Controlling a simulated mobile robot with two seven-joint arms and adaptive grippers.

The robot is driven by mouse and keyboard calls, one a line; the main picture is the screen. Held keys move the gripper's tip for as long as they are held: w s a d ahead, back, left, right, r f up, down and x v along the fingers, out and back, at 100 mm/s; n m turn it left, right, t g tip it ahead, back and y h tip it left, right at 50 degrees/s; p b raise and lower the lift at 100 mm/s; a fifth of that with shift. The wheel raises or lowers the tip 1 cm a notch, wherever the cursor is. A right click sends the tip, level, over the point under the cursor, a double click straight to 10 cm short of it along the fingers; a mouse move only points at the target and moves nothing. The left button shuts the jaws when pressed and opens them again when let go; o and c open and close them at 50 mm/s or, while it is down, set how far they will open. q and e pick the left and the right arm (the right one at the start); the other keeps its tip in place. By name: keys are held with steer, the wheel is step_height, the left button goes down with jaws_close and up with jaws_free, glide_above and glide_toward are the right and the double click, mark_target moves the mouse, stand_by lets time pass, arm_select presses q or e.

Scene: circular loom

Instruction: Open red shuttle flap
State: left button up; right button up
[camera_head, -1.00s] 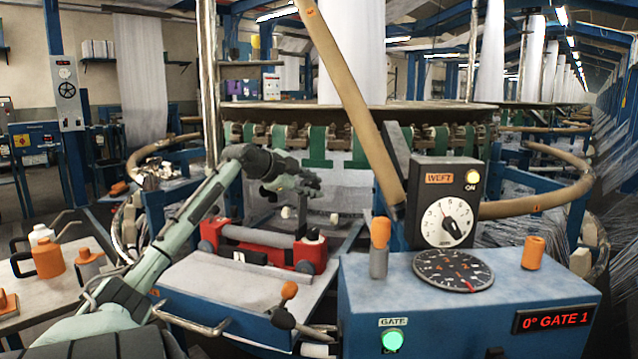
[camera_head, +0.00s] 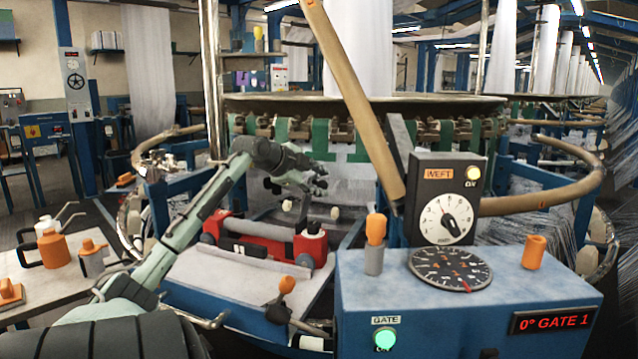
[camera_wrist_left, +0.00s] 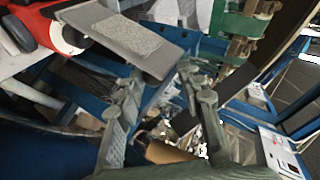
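The red shuttle (camera_head: 265,238), with a pale roll along its middle, lies on the blue-edged bench in the head view. Its red end shows at the upper left of the left wrist view (camera_wrist_left: 38,28). A grey flat plate with a rough pale patch (camera_wrist_left: 125,38), apparently the flap, sticks out beside the shuttle in the wrist view. My left gripper (camera_head: 318,182) is above and behind the shuttle's right end. In the wrist view its two fingers (camera_wrist_left: 160,76) are apart, with the plate's lower edge close to the tips; contact is unclear. My right gripper is not seen.
A blue control box (camera_head: 465,300) with a dial and knobs stands at the right front. A slanted tan tube (camera_head: 350,95) rises right of my left gripper. The loom ring (camera_head: 365,106) is behind. Orange-topped cans (camera_head: 54,250) stand on the left table.

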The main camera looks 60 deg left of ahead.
arm_select(q)
steer(key=shift+o, duration=0.2)
steer(key=shift+f, duration=0.25)
steer(key=shift+s, duration=0.1)
steer(key=shift+s+d+r, duration=0.1)
steer(key=shift+s, duration=0.1)
steer(key=v, duration=0.7)
steer(key=shift+s+r, duration=0.1)
steer(key=shift+r, duration=0.3)
